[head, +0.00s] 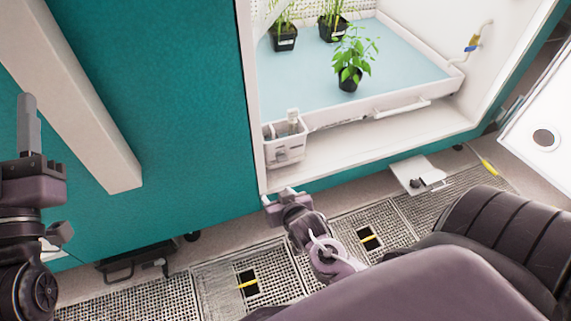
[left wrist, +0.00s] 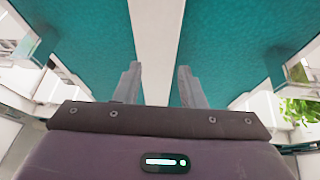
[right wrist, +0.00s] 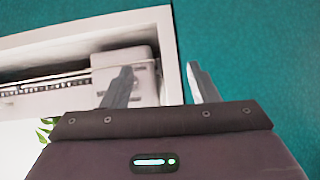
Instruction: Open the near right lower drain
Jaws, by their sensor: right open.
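A pipe with a blue and yellow valve fitting (head: 472,44) shows at the right inner wall of the open chamber, beside the tray (head: 400,60); I take it for the drain. Its handle is too small to read as open or shut. My right gripper (head: 279,194) is open and empty at the chamber's lower left front corner, well left of and below the fitting. In the right wrist view its fingers (right wrist: 159,70) are apart before the chamber frame and a white caddy (right wrist: 125,75). My left gripper (left wrist: 158,72) is open and empty before a teal panel with a pale bar.
Several potted plants (head: 348,77) stand on the tray. The caddy (head: 285,150) stands at the chamber's front left, near my right gripper. The front ledge (head: 400,130) is clear to its right. Metal floor grates (head: 420,205) run below the chamber. A white panel (head: 535,120) stands at right.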

